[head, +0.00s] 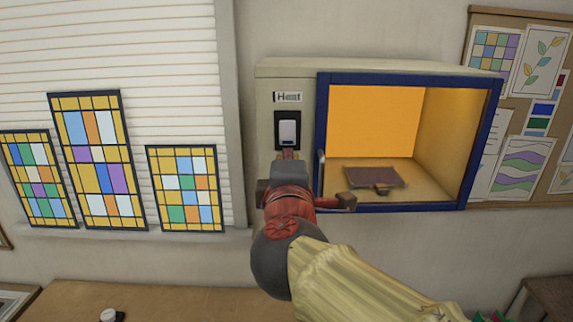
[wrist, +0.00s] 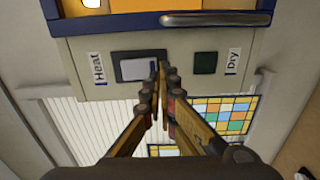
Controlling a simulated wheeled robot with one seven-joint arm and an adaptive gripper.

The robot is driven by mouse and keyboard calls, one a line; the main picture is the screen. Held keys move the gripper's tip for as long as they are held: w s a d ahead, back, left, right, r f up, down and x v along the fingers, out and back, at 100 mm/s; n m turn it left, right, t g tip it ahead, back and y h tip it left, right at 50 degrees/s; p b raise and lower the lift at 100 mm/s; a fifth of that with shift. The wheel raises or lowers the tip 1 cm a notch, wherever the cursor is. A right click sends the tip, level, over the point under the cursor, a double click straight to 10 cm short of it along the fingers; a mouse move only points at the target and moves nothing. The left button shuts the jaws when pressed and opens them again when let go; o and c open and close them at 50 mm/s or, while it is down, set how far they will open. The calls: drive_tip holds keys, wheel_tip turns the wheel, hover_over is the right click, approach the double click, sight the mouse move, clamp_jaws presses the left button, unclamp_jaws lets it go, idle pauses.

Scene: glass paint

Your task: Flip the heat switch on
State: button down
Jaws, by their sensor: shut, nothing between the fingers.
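The heat switch (head: 288,131) is a white rocker in a dark frame under a "Heat" label, on the pale left panel of a wall oven. In the wrist view the white rocker (wrist: 137,69) shows beside the "Heat" label. My gripper (head: 288,154) is shut and empty, its fingertips just below the rocker in the head view. In the wrist view the closed fingertips (wrist: 160,68) overlap the right end of the switch frame. I cannot tell whether they touch it. The oven (head: 400,68) glows orange inside.
A dark green button (wrist: 205,62) by a "Dry" label sits on the same panel. The oven's metal handle (wrist: 214,19) lies close to my fingers. A dark plate (head: 375,177) lies inside the oven. Stained glass panels (head: 90,160) stand at left, above a wooden table (head: 160,299).

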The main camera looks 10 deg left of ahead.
drive_tip(key=f+b+v, duration=0.2)
drive_tip(key=v, duration=0.8)
drive_tip(key=shift+s, duration=0.2)
drive_tip(key=shift+w, duration=0.1)
drive_tip(key=shift+f, duration=0.1)
drive_tip(key=s+d+f+m+g+h+b, duration=0.1)
drive_tip(key=s+d+f+m+g+b, duration=0.5)
drive_tip(key=f, duration=0.8)
drive_tip(key=s+d+f+m+g+h+b, duration=0.1)
drive_tip(key=s+d+f+m+g, duration=0.15)
drive_tip(key=d+f+m, duration=0.75)
drive_tip(key=s+d+f+g+h+b, duration=0.1)
drive_tip(key=s+d+f+g+b, duration=0.35)
drive_tip(key=f, duration=1.25)
drive_tip(key=d+f+m+t+h+b, duration=0.1)
drive_tip(key=d+f+m+b, duration=0.2)
drive_tip(key=d, duration=0.5)
drive_tip(key=shift+d+f+m+t, duration=0.3)
drive_tip(key=shift+f+m, duration=0.15)
drive_tip(key=shift+m, duration=0.35)
